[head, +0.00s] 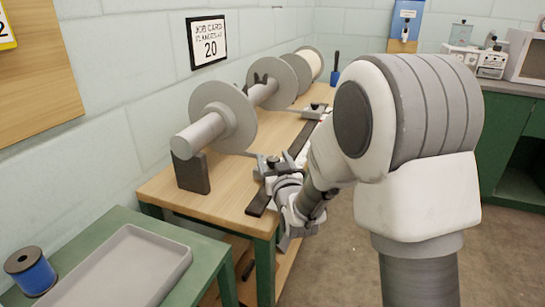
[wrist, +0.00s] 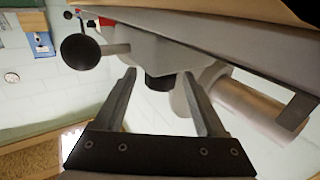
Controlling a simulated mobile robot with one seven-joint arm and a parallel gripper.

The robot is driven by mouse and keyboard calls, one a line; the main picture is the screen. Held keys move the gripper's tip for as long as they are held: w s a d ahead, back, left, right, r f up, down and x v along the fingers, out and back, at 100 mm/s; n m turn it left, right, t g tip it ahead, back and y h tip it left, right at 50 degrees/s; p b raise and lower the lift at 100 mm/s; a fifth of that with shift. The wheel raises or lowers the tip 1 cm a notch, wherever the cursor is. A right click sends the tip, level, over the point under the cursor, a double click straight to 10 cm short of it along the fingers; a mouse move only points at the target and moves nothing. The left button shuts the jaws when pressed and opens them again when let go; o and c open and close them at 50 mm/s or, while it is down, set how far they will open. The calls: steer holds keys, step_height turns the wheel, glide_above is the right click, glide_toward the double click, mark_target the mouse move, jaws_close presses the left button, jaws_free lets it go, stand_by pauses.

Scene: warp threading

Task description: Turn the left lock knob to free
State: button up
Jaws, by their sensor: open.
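A dark cylindrical knob (wrist: 160,82) sits on a light grey block (wrist: 160,45) in the wrist view, between my two finger tips. It is probably the left lock knob, though no label shows. My gripper (wrist: 160,76) is open, with one finger on each side of the knob and visible gaps. I cannot tell which way the knob is turned. In the head view, my gripper (head: 274,161) is at the near end of the rail on the wooden bench, and it partly hides the block there.
A round black ball (wrist: 81,51) on a grey stub stands left of the knob. A large grey roller with flanges (head: 222,115) lies along the wooden bench (head: 225,205). A grey tray (head: 125,265) and a blue spool (head: 30,270) are on the green table at near left.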

steer(key=shift+c, duration=0.3)
jaws_close()
